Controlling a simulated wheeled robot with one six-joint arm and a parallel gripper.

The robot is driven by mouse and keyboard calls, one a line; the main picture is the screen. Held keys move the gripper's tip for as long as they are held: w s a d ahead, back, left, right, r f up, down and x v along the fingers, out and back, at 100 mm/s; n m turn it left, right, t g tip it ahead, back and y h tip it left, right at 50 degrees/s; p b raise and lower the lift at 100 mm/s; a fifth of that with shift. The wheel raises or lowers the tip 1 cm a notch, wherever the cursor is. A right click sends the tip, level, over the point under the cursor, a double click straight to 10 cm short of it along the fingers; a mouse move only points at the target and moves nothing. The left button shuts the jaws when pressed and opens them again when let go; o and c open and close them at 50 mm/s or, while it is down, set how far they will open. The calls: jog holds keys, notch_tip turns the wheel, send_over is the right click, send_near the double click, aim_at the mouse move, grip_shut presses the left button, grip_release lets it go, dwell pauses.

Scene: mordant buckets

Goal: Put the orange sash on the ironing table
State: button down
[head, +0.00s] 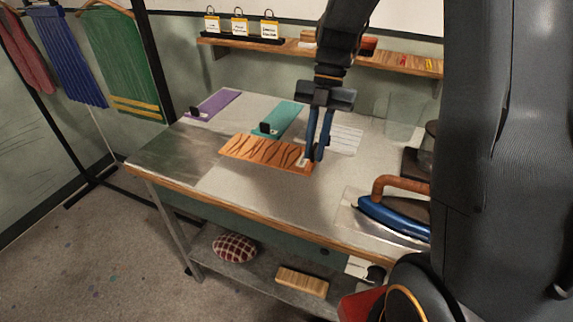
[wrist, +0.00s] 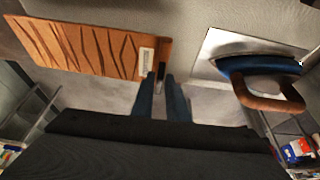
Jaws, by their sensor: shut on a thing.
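The orange sash (head: 265,154) is a flat strip with dark wavy stripes and a small white label at its right end. My gripper (head: 315,154) is at that right end, pointing down, shut on the sash. The wrist view also shows the sash (wrist: 85,45), stretching left from my fingertips (wrist: 161,82), with a small dark tab between them. The sash is over the grey top of the ironing table (head: 235,205); I cannot tell if it touches the top or hangs just above it.
A purple strip (head: 215,104) and a teal strip (head: 282,118) lie behind the sash, each with a black tab. A blue iron (head: 392,218) with a brown handle stands on a plate at the right. A wall shelf (head: 290,46) runs behind. The table's front left is clear.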

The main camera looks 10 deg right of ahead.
notch_tip(320, 180, down, 9)
jog(key=shift+s+r+p, duration=0.1)
jog(key=shift+r+p, duration=0.1)
jog(key=shift+p, duration=0.85)
jog(key=c, duration=1.7)
grip_release()
jog(key=shift+c, duration=0.2)
jog(key=shift+r, duration=0.1)
